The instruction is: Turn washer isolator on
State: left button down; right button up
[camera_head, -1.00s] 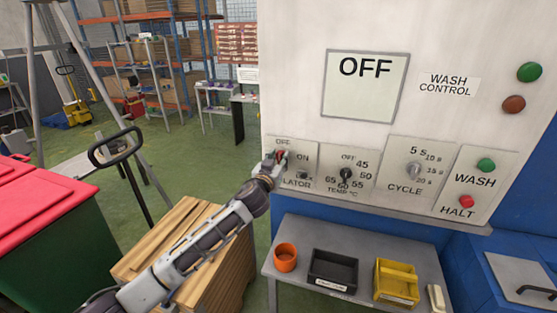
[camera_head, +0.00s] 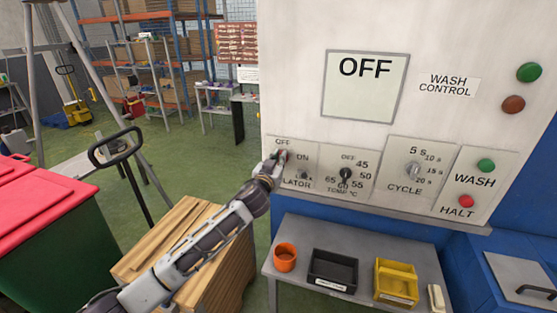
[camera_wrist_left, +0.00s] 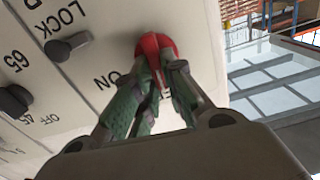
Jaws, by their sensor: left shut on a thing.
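The washer isolator's red knob (camera_wrist_left: 158,48) is on the panel's lower left plate, beside the OFF and ON marks. My left gripper (camera_head: 279,157) is at this knob, and its green-padded fingers (camera_wrist_left: 150,88) are shut around the red handle in the wrist view. In the head view the gripper mostly hides the knob. The display (camera_head: 365,87) above reads OFF. A small dark lock knob (camera_wrist_left: 68,46) sits by the word LOCK. My right gripper is not in view.
The temperature knob (camera_head: 345,175), cycle knob (camera_head: 413,170), green WASH button (camera_head: 486,165) and red HALT button (camera_head: 466,201) are to the right. A grey table (camera_head: 300,237) below holds an orange cup (camera_head: 285,257), a black bin (camera_head: 333,272) and a yellow bin (camera_head: 396,283).

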pick_arm(q)
jog(key=shift+s+d+f+m+p, duration=0.2)
jog(key=shift+m+p, duration=0.65)
jog(key=shift+m, duration=2)
jog(key=shift+w+d+f+m+p, duration=0.2)
jog(key=shift+m+p, duration=0.7)
jog(key=shift+m, duration=2)
jog(key=shift+s+d+f+m+p, duration=0.3)
jog(key=shift+m+p, duration=0.55)
jog(key=shift+m, duration=2)
jog(key=c, duration=1.5)
grip_release()
jog(key=shift+s+a, duration=0.1)
